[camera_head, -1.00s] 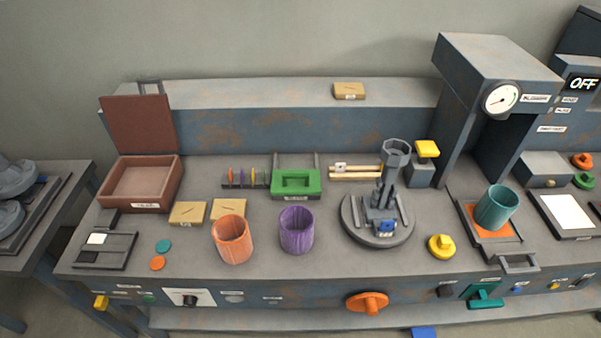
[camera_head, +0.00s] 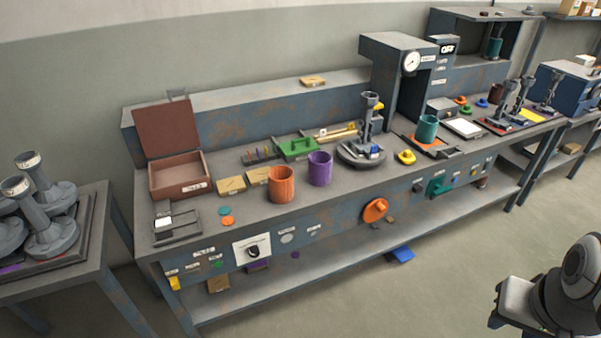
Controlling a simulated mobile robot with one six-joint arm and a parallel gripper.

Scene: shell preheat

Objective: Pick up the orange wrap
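The orange wrap (camera_head: 281,184) looks like an open-topped, ribbed orange cylinder. It stands upright on the front part of the grey bench, left of a similar purple wrap (camera_head: 320,169), with a small gap between them. Part of my arm shows at the lower right, over the floor, well away from the orange wrap. The end of it (camera_head: 497,308) is a pale block with dark pieces at its left; whether its fingers are open or shut is not clear. Nothing is seen held there.
Cardboard boxes (camera_head: 231,185) lie just left of the orange wrap, with a green caddy (camera_head: 297,149) behind. A round grey stand (camera_head: 361,154) is right of the purple wrap. A teal cup (camera_head: 427,128) sits under the press (camera_head: 395,90). Open floor lies before the bench.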

